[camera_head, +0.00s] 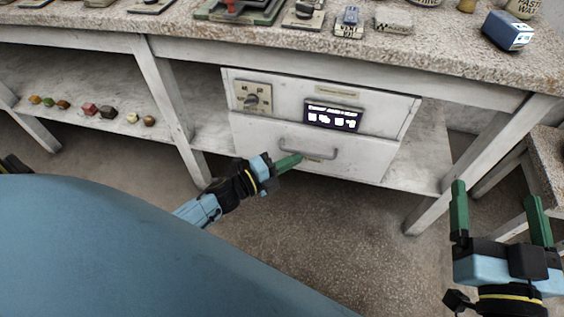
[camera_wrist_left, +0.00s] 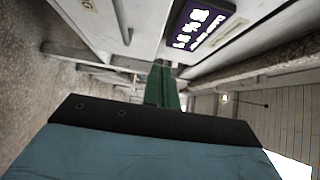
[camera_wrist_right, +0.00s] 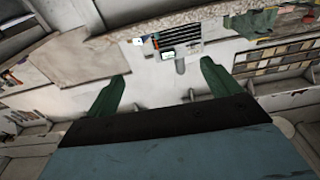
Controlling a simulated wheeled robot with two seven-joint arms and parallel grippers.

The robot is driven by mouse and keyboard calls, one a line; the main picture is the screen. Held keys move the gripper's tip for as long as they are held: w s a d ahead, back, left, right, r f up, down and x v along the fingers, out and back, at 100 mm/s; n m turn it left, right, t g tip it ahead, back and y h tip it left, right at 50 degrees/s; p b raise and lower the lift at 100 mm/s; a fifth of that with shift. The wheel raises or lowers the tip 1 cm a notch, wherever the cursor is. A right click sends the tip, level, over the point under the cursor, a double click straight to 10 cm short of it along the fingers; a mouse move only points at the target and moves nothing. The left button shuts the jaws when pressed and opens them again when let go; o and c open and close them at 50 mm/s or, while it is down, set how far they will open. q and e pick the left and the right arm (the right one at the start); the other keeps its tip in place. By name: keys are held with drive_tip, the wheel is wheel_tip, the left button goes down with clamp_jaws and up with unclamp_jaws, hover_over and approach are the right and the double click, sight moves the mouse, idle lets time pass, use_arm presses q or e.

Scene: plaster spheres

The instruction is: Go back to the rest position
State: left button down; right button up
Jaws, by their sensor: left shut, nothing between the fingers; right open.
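My left gripper (camera_head: 289,163) is in the middle of the head view, in front of the handle (camera_head: 308,148) of a white drawer unit under the bench. Its green fingers are together with nothing between them; whether they touch the handle I cannot tell. The closed fingers also show in the left wrist view (camera_wrist_left: 162,85). My right gripper (camera_head: 496,200) is at the lower right of the head view, with its green fingers apart and empty. The right wrist view shows the same spread fingers (camera_wrist_right: 160,88).
A speckled bench top (camera_head: 420,50) runs across the back with small items, including a blue box (camera_head: 508,31). The drawer unit carries a lit display (camera_head: 333,115) and a knob (camera_head: 252,97). Small coloured lumps (camera_head: 90,109) lie on the lower left shelf. Bare floor (camera_head: 345,230) lies between the grippers.

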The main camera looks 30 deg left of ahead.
use_arm(q)
drive_tip(key=shift+v, duration=1.3)
use_arm(e)
drive_tip(key=shift+d+f+g+h, duration=0.15)
drive_tip(key=shift+f+g, duration=0.35)
drive_tip(key=shift+f, duration=0.25)
drive_tip(key=shift+d+f+g+h, duration=0.15)
drive_tip(key=shift+f+g, duration=0.35)
drive_tip(key=shift+f, duration=0.25)
